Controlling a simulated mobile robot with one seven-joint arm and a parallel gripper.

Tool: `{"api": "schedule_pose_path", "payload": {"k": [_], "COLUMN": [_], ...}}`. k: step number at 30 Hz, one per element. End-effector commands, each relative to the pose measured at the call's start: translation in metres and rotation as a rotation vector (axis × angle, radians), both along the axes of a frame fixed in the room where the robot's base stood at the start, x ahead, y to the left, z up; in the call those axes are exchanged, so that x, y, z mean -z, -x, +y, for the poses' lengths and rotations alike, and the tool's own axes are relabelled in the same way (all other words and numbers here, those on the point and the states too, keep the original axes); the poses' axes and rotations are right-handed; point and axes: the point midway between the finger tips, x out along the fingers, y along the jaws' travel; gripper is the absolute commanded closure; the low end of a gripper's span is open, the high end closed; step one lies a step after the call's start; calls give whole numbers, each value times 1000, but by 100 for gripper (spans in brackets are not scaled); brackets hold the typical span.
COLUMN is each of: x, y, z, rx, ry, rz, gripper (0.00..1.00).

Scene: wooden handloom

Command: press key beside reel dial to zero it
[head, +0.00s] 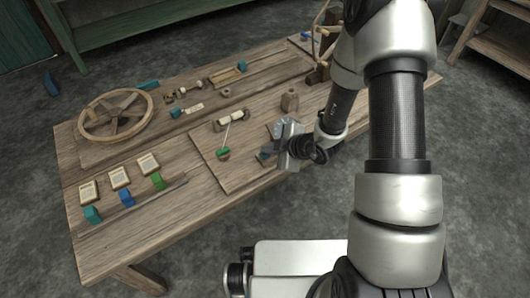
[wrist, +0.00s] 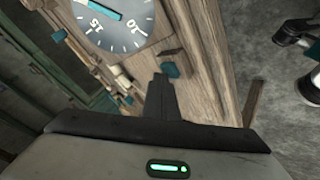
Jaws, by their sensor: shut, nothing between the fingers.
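The teal key (wrist: 171,70) sticks out of the wood just below the dial. My gripper (wrist: 160,80) is shut and empty, its dark tips beside the key; I cannot tell if they touch it. In the head view, my gripper (head: 274,156) is at the table's front edge, by the teal key (head: 264,155), and partly covers the dial (head: 284,127).
The wooden table (head: 215,190) holds a spoked wheel (head: 116,114), several cards with coloured blocks at the left, and a spool with a green-ended thread (head: 223,153) left of my gripper. A small wooden block (head: 290,101) stands behind the dial.

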Motion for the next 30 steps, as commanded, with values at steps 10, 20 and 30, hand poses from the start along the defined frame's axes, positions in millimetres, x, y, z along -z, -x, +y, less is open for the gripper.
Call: {"api": "schedule_pose_path", "payload": {"k": [10, 20, 30], "x": [3, -8, -18], "y": [0, 1, 1], "z": [0, -1, 0], "rx": [1, 1, 1], "ry": [1, 1, 1], "rz": [2, 2, 2], "gripper": [100, 100, 100]}}
